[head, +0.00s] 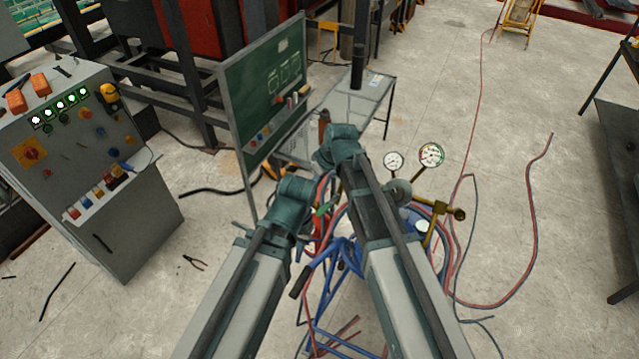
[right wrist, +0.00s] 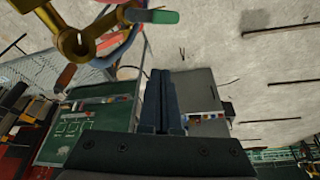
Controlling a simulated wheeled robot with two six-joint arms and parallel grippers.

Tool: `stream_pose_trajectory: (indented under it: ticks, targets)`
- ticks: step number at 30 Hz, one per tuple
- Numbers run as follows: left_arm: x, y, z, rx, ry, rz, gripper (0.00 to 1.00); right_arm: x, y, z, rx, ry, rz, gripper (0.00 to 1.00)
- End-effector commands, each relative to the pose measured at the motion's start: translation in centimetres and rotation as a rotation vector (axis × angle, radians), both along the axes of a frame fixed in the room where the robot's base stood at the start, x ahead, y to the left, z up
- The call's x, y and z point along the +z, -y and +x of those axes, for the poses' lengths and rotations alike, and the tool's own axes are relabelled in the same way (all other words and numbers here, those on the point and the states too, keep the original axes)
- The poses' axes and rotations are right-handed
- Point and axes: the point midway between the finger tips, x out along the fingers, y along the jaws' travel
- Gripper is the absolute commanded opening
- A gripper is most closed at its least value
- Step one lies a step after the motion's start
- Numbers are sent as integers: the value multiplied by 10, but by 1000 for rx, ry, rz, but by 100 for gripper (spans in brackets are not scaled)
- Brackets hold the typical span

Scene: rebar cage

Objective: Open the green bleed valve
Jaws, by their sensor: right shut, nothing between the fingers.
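A green lever handle (right wrist: 165,16) is at the top of the right wrist view, beside a brass valve body (right wrist: 80,42). A small green handle (head: 326,208) also shows in the head view between my two arms, partly hidden. My right gripper (right wrist: 165,100) is shut and empty; its fingers are below the green handle in the wrist picture and appear apart from it. In the head view my right gripper is hidden behind its own arm. My left arm reaches in from the bottom, but its gripper is hidden.
Two round gauges (head: 431,154) stand by brass fittings (head: 440,211). Red and blue hoses lie around a blue frame (head: 340,262). A grey control cabinet (head: 85,175) is at left, a green board (head: 264,88) behind.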

Motion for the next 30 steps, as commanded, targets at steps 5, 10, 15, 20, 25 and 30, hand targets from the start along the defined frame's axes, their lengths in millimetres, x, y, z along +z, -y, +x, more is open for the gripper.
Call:
stream_pose_trajectory:
  ticks: [5,10,15,20,25,30]
  targets:
    - [-33,0,0,-8,0,0,24,-33,-7,8,0,0,0,0]
    - [-57,0,1,-9,1,0,24,-57,-13,14,0,0,0,0]
    - [-68,0,1,-7,2,0,24,-68,-1,-1,-3,0,0,0]
    - [-72,0,1,-6,3,0,24,-72,10,-11,-1,0,0,0]
    - [-71,0,1,-6,3,0,24,-71,12,-12,-1,0,0,0]
    - [-71,0,1,-6,3,0,24,-71,11,-11,0,0,0,0]
